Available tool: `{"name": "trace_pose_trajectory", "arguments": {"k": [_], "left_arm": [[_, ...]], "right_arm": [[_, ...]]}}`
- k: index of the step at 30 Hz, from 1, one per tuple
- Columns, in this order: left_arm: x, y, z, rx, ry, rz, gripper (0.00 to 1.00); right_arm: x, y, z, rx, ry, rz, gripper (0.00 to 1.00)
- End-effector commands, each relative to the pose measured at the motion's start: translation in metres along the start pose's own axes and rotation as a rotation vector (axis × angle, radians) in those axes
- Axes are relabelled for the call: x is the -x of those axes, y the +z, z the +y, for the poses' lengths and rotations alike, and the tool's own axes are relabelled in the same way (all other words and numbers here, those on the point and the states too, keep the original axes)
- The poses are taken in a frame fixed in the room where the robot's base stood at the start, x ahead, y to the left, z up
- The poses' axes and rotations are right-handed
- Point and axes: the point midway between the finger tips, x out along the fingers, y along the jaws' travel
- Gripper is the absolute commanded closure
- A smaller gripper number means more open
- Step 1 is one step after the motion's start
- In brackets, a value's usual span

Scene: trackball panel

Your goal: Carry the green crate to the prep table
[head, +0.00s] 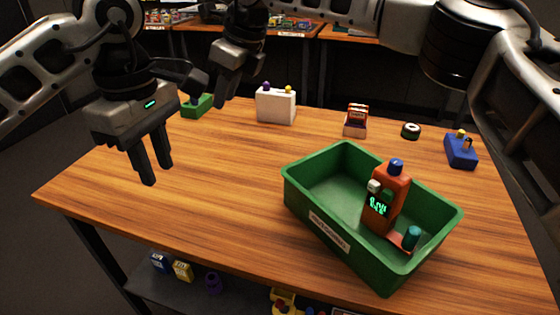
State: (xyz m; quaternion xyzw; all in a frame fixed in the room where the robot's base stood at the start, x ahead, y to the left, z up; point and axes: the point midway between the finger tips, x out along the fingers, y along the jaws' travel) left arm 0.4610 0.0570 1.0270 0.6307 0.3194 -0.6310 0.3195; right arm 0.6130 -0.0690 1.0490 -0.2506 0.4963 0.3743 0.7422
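The green crate (315,217) stands on the near wooden table (230,185), close to its front right edge. A label on its front side is too small to read. In it are an orange device (394,186) with a lit green display and a small item with a teal cap (411,238). My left gripper (155,165) is above the table's left part, fingers down, apart and empty, well left of the crate. My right gripper (222,95) hangs over the back left of the table, away from the crate; its finger gap is hard to see. I cannot tell which table is the prep table.
At the table's back stand a small green box (196,106), a white box with knobs (276,106), a small red-and-tan holder (356,121), a dark round item (411,131) and a blue block (461,151). More tables (340,35) with labels stand behind. A lower shelf (235,295) holds small items.

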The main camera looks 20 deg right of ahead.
Motion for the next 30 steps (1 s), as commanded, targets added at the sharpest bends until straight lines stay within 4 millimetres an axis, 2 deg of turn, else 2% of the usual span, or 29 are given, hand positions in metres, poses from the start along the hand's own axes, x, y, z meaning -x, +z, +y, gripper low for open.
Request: {"name": "trace_pose_trajectory", "arguments": {"k": [1, 6, 13, 18, 30], "left_arm": [[0.0, 0.0, 0.0, 0.001, 0.0, 0.0, 0.75], [0.0, -0.001, -0.001, 0.003, 0.0, 0.0, 0.75], [0.0, -0.001, -0.001, 0.003, 0.0, 0.0, 0.75], [0.0, -0.001, -0.001, 0.003, 0.0, 0.0, 0.75], [0.0, -0.001, -0.001, 0.003, 0.0, 0.0, 0.75]], "right_arm": [[0.013, 0.001, -0.001, -0.001, -0.003, -0.005, 0.75], [0.05, -0.002, -0.002, -0.005, -0.004, -0.004, 0.75], [0.087, -0.004, -0.003, -0.01, -0.005, -0.002, 0.75], [0.097, -0.005, -0.003, -0.011, -0.004, -0.001, 0.75], [0.098, -0.005, -0.003, -0.011, -0.004, -0.001, 0.75]]}}
